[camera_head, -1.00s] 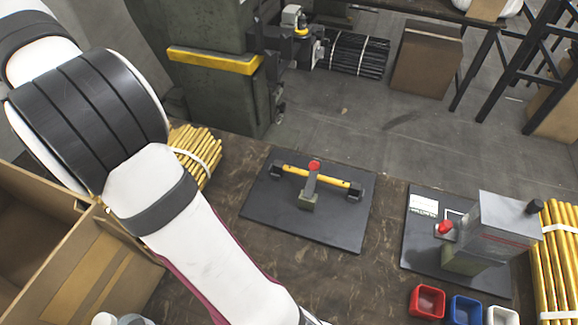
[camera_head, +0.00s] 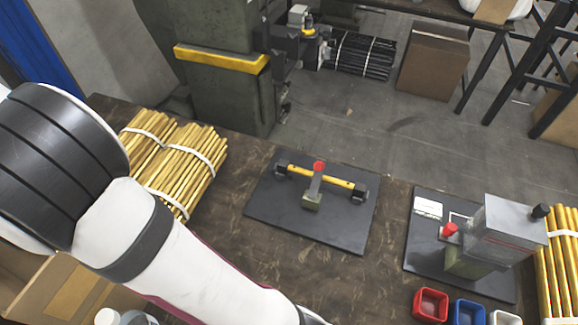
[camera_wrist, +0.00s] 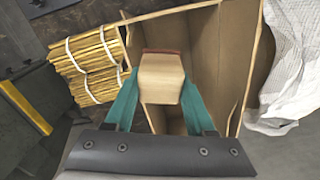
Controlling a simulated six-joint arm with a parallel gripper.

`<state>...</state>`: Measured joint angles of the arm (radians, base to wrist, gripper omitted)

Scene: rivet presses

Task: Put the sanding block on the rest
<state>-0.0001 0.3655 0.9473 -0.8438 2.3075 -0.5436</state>
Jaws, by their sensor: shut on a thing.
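The sanding block (camera_wrist: 161,80) is a pale wooden block with a reddish-brown face along its far edge in the wrist view. My gripper (camera_wrist: 160,88), with two teal fingers, is shut on its sides. In that view the block appears over an open cardboard box (camera_wrist: 198,65); I cannot tell its height. My gripper and the block are out of sight in the head view. I cannot tell for sure which thing is the rest. A dark plate (camera_head: 265,212) bears a yellow bar and a red-topped lever. Another dark plate (camera_head: 425,255) bears a grey press and a small white-outlined spot.
Tied bundles of gold rods (camera_head: 185,165) lie at the left, with more rods (camera_head: 560,250) at the right edge. Red (camera_head: 430,304), blue (camera_head: 467,311) and white bins stand at the front right. White crumpled material (camera_wrist: 290,65) lies beside the box. Bare bench shows between the plates.

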